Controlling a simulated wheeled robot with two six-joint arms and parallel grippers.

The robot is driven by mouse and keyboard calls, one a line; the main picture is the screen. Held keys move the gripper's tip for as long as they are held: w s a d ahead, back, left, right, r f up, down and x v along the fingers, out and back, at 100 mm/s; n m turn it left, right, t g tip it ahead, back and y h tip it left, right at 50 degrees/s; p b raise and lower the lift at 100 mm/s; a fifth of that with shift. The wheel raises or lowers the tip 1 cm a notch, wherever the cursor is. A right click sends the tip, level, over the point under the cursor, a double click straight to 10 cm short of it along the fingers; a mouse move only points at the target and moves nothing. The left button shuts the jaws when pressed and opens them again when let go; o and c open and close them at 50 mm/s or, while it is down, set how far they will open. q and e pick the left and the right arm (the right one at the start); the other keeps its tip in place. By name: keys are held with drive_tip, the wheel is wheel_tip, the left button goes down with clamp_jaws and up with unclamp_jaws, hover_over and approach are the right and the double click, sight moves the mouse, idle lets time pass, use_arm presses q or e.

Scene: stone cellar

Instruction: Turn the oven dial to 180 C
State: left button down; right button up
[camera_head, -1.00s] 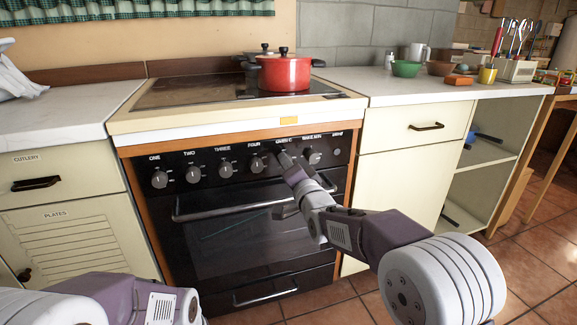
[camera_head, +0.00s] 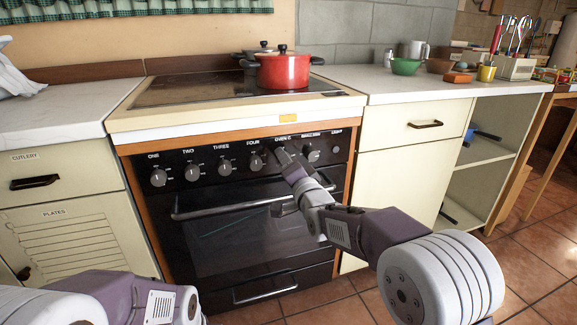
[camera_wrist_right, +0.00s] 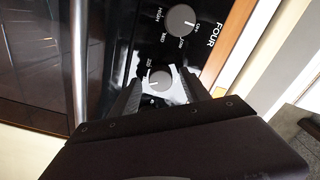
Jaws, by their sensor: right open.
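The black control panel of the oven (camera_head: 235,160) carries a row of grey knobs. My right gripper (camera_head: 281,156) is at the dial. Its two dark open fingers (camera_wrist_right: 162,88) lie on either side of the dial; I cannot tell whether they touch it. My left arm shows at the lower left, its gripper out of view.
The FOUR knob (camera_wrist_right: 182,21) is beside the dial, and the minute-minder knob (camera_head: 313,156) is to its right. The oven door handle (camera_head: 225,208) runs below the panel. A red pot (camera_head: 283,72) stands on the hob.

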drive_tip(key=p+v, duration=0.3)
drive_tip(key=v, duration=0.6)
